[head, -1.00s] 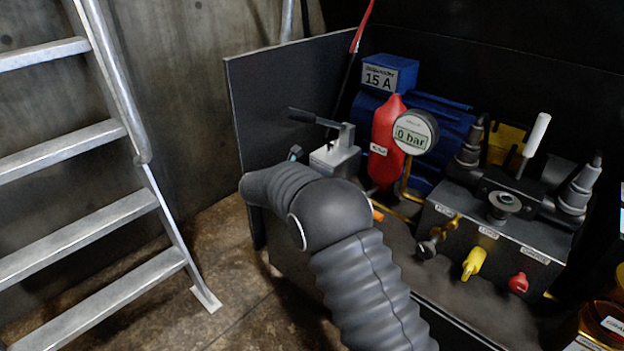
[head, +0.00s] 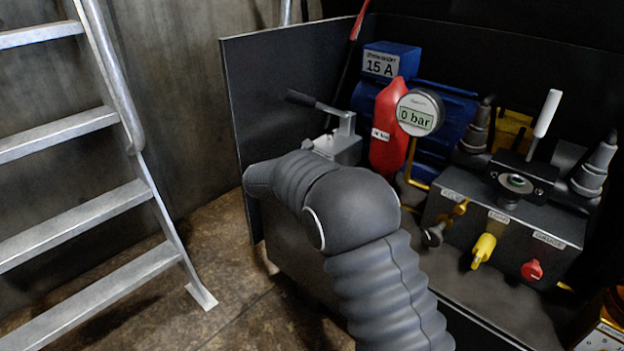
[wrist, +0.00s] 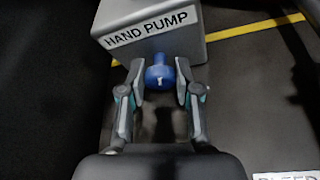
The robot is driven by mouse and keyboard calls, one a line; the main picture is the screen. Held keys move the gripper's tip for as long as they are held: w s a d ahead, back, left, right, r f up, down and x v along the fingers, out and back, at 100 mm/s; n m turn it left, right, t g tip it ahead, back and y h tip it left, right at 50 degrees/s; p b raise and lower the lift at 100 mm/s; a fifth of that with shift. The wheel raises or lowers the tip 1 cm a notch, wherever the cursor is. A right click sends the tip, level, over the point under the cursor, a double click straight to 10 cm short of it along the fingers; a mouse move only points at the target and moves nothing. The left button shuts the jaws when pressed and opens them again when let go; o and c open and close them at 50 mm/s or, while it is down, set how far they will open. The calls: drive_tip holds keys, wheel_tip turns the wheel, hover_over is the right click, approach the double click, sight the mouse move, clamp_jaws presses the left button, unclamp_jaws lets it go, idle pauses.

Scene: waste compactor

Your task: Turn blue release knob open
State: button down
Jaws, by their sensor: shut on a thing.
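The blue release knob (wrist: 160,76) sticks out of the front of the grey hand pump block (wrist: 150,27), below its HAND PUMP label in the wrist view. A small white mark shows on the knob. My gripper (wrist: 160,72) has one finger on each side of the knob and is shut on it. In the head view the grey pump body (head: 338,148) with its black-gripped lever (head: 315,104) stands behind my arm. My arm hides the knob and my gripper there.
A red bottle-shaped vessel (head: 387,130) and a gauge reading 0 bar (head: 416,115) stand right of the pump. A valve block (head: 500,225) with yellow and red knobs is further right. A dark panel (head: 285,110) and a ladder (head: 80,185) are to the left.

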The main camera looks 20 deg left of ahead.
drive_tip(key=shift+f+m+t+y+b, duration=0.1)
drive_tip(key=shift+m+t+y+b, duration=0.2)
drive_tip(key=shift+m+y+b, duration=0.5)
drive_tip(key=m, duration=0.2)
drive_tip(key=m+t+y, duration=0.1)
drive_tip(key=m, duration=0.1)
drive_tip(key=shift+d+f+t+p, duration=0.1)
drive_tip(key=shift+d+t+p, duration=0.05)
drive_tip(key=shift+t+p, duration=0.15)
drive_tip(key=c, duration=0.8)
unclamp_jaws()
drive_tip(key=shift+s, duration=0.15)
drive_tip(key=shift+d+v, duration=0.1)
drive_tip(key=shift+v, duration=1.85)
drive_tip(key=shift+d+v, duration=0.15)
drive_tip(key=shift+v, duration=1.8)
drive_tip(key=shift+a, duration=0.2)
